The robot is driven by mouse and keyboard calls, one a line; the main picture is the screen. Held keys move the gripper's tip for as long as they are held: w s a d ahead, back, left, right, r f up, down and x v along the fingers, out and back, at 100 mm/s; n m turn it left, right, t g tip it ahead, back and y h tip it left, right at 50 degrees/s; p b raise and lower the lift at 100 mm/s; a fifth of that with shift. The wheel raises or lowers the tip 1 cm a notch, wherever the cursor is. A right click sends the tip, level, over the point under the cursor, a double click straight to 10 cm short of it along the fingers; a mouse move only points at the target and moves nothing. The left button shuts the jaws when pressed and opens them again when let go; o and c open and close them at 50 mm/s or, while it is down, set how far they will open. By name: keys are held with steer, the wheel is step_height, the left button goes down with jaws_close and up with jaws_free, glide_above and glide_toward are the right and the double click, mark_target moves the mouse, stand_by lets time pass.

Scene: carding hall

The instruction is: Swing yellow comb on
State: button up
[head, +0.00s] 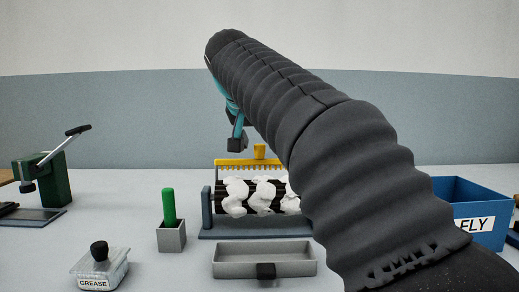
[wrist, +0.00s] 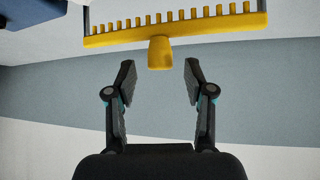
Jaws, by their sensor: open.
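The yellow comb (head: 249,162) is a toothed bar with a tab on top, above a dark roller (head: 248,196) with white fluff (head: 263,194) on it. The roller sits in a grey-blue stand (head: 207,207). In the wrist view the comb (wrist: 200,28) spans the top, and its tab (wrist: 160,52) points between my fingers. My gripper (wrist: 160,75) is open and empty, its fingertips just short of the tab. In the head view my gripper (head: 237,144) shows above and left of the tab, partly hidden by my arm, which also covers the comb's right end.
A grey tray (head: 225,261) with a black handle lies in front of the stand. A green-handled tool (head: 169,206) stands in a grey holder (head: 171,236) to its left. A grease box (head: 98,270), a green lever press (head: 50,178) and a blue FLY bin (head: 470,195) are farther out.

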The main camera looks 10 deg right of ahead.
mark_target(259, 146)
steer(key=shift+x, duration=1.5)
jaws_close()
